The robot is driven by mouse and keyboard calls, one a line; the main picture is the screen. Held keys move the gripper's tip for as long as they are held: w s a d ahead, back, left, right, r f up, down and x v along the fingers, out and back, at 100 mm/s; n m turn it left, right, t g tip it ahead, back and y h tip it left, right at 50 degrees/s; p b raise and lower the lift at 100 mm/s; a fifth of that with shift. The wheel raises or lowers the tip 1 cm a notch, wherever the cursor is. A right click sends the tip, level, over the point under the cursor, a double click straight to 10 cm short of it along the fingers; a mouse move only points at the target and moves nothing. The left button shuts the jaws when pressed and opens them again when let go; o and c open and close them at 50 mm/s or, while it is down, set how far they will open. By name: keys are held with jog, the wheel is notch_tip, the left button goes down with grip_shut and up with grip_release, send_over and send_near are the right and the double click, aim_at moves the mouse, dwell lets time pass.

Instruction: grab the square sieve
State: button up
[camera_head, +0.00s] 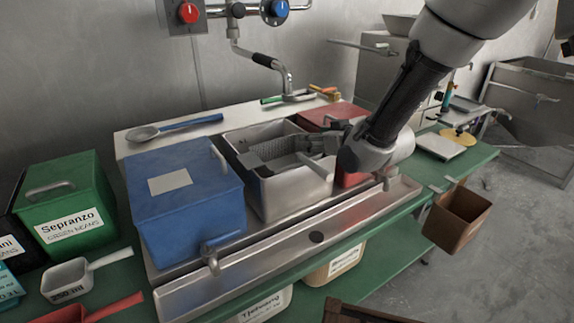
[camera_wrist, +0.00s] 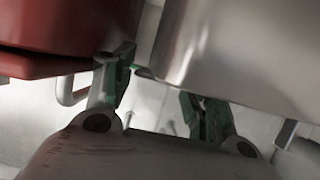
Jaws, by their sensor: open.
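The square sieve (camera_head: 272,151) looks like a grey mesh piece inside the open steel bin (camera_head: 290,193) in the middle of the counter. My gripper (camera_head: 313,151) is over the right part of that bin, beside the mesh, and hides part of it. The wrist view shows my gripper (camera_wrist: 158,88) with its two green-padded fingers apart and nothing seen between them. A shiny metal wall (camera_wrist: 240,45) fills the upper right there, close to the fingers; I cannot tell whether they touch it or whether it is the sieve.
A blue lidded bin (camera_head: 185,205) stands left of the steel bin. A red bin (camera_head: 335,113) stands behind and right, partly hidden by my arm. A faucet (camera_head: 275,65) hangs over the back. A spoon (camera_head: 175,127) lies on the rear ledge. A brown container (camera_head: 457,215) hangs at the right edge.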

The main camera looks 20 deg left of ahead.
jog(key=c, duration=1)
jog(key=shift+r, duration=0.1)
